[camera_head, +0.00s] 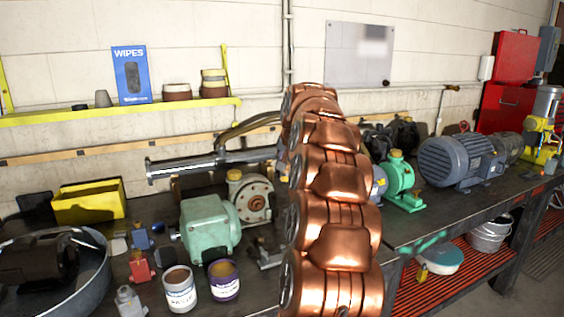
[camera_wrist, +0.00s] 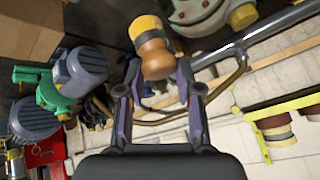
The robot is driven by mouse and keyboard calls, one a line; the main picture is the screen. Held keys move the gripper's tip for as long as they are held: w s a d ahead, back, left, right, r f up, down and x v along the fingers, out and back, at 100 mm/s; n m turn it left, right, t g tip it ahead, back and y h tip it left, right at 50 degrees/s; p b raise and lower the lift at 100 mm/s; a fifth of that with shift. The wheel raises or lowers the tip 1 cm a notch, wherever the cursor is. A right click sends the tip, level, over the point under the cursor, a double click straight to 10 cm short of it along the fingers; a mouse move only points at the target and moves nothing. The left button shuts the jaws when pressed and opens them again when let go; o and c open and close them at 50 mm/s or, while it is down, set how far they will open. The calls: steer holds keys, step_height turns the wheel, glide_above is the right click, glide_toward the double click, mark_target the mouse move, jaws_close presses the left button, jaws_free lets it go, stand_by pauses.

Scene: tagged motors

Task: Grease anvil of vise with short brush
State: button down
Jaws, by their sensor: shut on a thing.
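My gripper (camera_wrist: 158,68) shows in the wrist view, with its two fingers on either side of a short brush (camera_wrist: 154,50). The brush has a rounded brown wooden body and a yellow band at its far end; I cannot make out bristles. The fingers are shut on it. In the head view my copper arm covers the middle of the picture, and it hides the gripper and brush. I cannot pick out the vise or its anvil for sure in either view. A white labelled tin (camera_head: 179,290) and a purple labelled tin (camera_head: 223,282) stand open on the bench.
A green motor (camera_head: 207,228) stands behind the tins. A long metal cylinder (camera_head: 185,164) reaches left from behind my arm. A round metal tub (camera_head: 98,240) and a yellow bin (camera_head: 90,202) are at left. A grey motor (camera_head: 458,158) stands at right. A yellow shelf (camera_head: 120,113) runs along the wall.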

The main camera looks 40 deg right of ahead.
mark_target(288, 173)
steer(key=shift+f+b, duration=0.75)
steer(key=shift+f, duration=1.75)
